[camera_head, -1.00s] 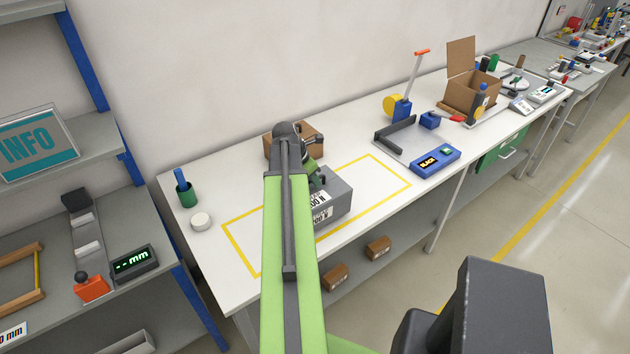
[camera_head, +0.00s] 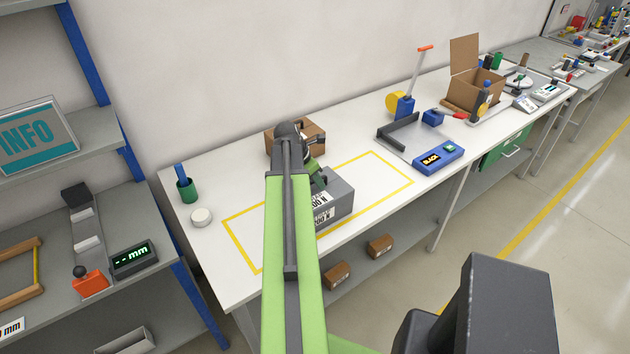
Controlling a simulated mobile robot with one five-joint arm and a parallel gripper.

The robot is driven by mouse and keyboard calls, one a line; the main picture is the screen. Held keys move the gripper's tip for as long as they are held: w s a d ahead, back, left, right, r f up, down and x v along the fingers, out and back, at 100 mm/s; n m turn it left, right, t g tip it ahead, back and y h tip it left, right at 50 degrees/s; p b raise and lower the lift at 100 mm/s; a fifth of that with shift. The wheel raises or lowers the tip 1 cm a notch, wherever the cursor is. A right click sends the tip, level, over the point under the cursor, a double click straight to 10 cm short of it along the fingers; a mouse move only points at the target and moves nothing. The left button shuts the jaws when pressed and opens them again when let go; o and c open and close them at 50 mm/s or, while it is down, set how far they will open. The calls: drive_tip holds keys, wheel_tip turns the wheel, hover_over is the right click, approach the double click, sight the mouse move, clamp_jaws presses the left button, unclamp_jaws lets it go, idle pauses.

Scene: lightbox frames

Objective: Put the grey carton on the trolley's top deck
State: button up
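The grey carton (camera_head: 338,200) sits on the white table (camera_head: 245,190), inside a yellow outlined rectangle. It has white labels with black print on its near side. My green and dark grey arm reaches over the table and hides the carton's left part. My gripper (camera_head: 318,182) is at the carton's upper left, mostly hidden behind the arm's end. I cannot tell whether its fingers are open or touch the carton. I cannot make out a trolley for certain.
A brown box (camera_head: 311,134) stands behind the gripper. A green cup (camera_head: 186,189) and a white round item (camera_head: 201,217) are at the left. A blue device labelled BLACK (camera_head: 439,158) and an open cardboard box (camera_head: 470,92) are at the right. Small brown boxes (camera_head: 380,246) lie on the lower shelf.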

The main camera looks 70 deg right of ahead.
drive_tip(key=p+v, duration=1)
drive_tip(key=v, duration=0.1)
drive_tip(key=shift+r, duration=0.3)
drive_tip(key=shift+w+a, duration=0.1)
drive_tip(key=shift+w, duration=0.05)
drive_tip(key=w+a+m+t, duration=0.2)
drive_tip(key=w+a+m, duration=0.1)
drive_tip(key=w+a, duration=1.1)
drive_tip(key=w+a+m+y, duration=0.1)
drive_tip(key=w+a, duration=0.3)
drive_tip(key=a, duration=0.6)
drive_tip(key=w+a+f+m+y, duration=0.1)
drive_tip(key=w+a+m, duration=0.2)
drive_tip(key=a, duration=0.8)
drive_tip(key=w+a+f+m+y, duration=0.1)
drive_tip(key=w+a, duration=0.6)
drive_tip(key=a, duration=0.4)
drive_tip(key=shift+m+t, duration=0.4)
drive_tip(key=shift+o, duration=0.3)
drive_tip(key=a+m+y, duration=0.1)
drive_tip(key=a+m, duration=0.1)
drive_tip(key=a, duration=1)
drive_tip(key=shift+s+a+m, duration=0.2)
drive_tip(key=shift+a+m, duration=0.1)
drive_tip(key=shift+o, duration=0.2)
drive_tip(key=shift+d, duration=0.1)
